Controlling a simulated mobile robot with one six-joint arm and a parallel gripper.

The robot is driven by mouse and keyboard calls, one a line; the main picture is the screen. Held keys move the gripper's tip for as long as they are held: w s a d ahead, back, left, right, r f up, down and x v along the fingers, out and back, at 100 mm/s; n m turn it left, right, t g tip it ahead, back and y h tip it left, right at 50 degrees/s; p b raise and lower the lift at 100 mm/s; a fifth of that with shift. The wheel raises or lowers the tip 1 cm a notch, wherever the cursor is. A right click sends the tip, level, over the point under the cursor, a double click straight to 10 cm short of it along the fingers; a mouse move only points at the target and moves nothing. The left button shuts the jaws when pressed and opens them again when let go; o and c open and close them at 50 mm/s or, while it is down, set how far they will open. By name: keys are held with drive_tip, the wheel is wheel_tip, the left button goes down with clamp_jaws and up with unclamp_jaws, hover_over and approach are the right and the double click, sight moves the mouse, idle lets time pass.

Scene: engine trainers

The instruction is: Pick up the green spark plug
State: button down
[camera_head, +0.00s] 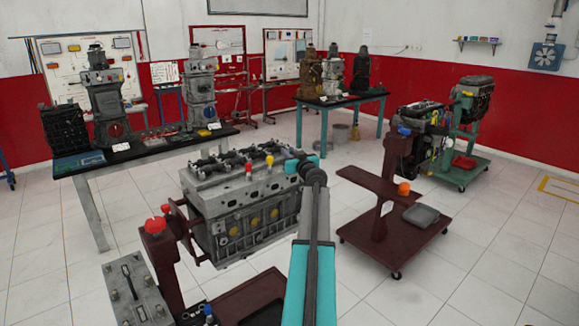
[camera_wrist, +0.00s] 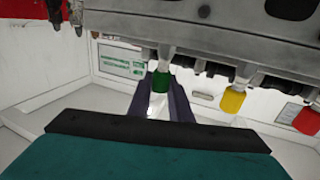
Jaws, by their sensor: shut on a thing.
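The green spark plug (camera_wrist: 161,81) is between the two dark fingers of my gripper (camera_wrist: 161,100) in the wrist view, and the gripper is shut on it. The plug's metal end meets the edge of the grey engine block (camera_wrist: 210,38), so it appears still seated there. In the head view my arm reaches to the right end of the engine block (camera_head: 245,205), with my gripper (camera_head: 313,175) beside its top. The green plug cannot be made out in the head view.
A yellow plug (camera_wrist: 233,100) and a red plug (camera_wrist: 306,119) stand in a row beside the green one. A dark red stand (camera_head: 395,190) is to the right of the engine. A black-topped table (camera_head: 140,150) with engine trainers is behind left. Open floor lies at right.

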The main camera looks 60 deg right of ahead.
drive_tip(key=shift+r, duration=0.1)
drive_tip(key=shift+r+b, duration=0.85)
drive_tip(key=shift+r, duration=0.8)
drive_tip(key=s+a+b, duration=0.2)
drive_tip(key=s, duration=0.5)
drive_tip(key=s+a+r+b, duration=0.1)
drive_tip(key=s+a+b, duration=0.2)
drive_tip(key=s, duration=0.5)
drive_tip(key=shift+a+r, duration=0.25)
drive_tip(key=shift+a, duration=0.05)
